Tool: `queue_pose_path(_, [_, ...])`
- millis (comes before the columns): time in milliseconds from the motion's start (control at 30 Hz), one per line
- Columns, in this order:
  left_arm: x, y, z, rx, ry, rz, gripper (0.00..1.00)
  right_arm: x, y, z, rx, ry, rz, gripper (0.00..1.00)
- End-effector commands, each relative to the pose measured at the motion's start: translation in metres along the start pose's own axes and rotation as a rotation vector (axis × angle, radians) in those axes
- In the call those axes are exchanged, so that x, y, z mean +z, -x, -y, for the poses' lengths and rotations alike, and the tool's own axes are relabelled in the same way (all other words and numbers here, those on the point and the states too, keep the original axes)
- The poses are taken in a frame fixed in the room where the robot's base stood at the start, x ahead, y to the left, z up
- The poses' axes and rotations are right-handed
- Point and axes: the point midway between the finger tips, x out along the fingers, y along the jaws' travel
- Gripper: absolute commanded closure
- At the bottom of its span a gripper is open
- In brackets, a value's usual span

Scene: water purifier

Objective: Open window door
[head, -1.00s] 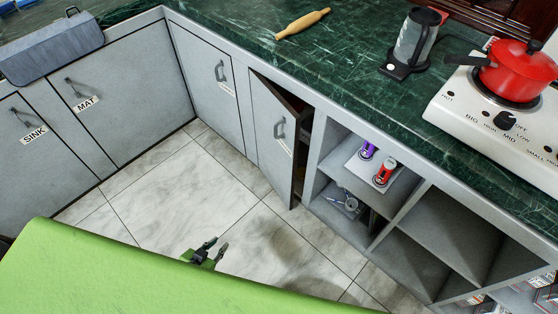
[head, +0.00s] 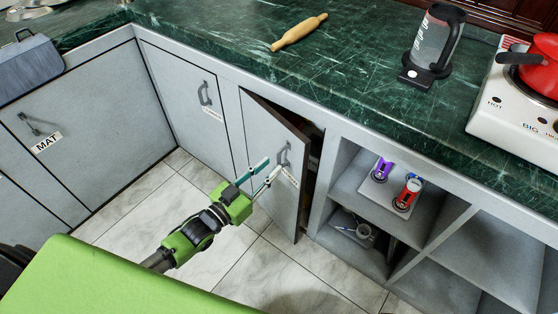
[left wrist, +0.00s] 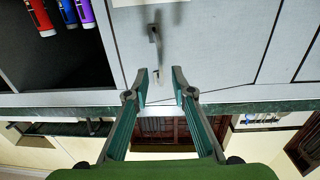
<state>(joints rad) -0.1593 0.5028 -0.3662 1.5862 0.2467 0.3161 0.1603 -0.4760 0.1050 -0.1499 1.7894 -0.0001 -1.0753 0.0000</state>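A grey cabinet door (head: 261,128) with a curved metal handle (head: 284,153) and a small label stands ajar, with a dark gap along its right edge. The label is too small to read. My left gripper (head: 274,165) is just in front of this handle, with its two fingers spread apart. In the left wrist view, the open fingertips (left wrist: 160,73) sit on either side of the lower end of the handle (left wrist: 154,35), with no clear contact. My right gripper is not in view.
A closed door (head: 195,90) stands left of the ajar one, and a closed MAT panel (head: 95,110) further left. Open shelves (head: 350,190) on the right hold a purple and a red container. The countertop (head: 350,60) holds a rolling pin, kettle and stove. Tiled floor is clear.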

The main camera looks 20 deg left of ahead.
Motion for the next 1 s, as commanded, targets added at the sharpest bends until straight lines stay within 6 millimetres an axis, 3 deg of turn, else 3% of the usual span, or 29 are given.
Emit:
queue_pose_path(100, [0.001, -0.024, 0.000, -0.001, 0.000, -0.003, 0.77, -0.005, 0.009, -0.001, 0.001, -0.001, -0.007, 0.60])
queue_pose_path(333, [0.001, -0.047, 0.000, -0.001, 0.000, 0.000, 0.77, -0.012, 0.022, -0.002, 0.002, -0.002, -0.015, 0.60])
queue_pose_path(667, [0.001, -0.051, 0.000, -0.001, 0.000, 0.002, 0.77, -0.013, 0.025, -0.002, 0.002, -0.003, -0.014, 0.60])
queue_pose_path(767, [0.001, -0.051, 0.000, -0.001, 0.000, 0.002, 0.98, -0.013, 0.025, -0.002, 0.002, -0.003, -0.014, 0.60])
queue_pose_path(1000, [0.001, -0.050, 0.000, 0.000, -0.001, 0.002, 1.00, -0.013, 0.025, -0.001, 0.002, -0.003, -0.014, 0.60])
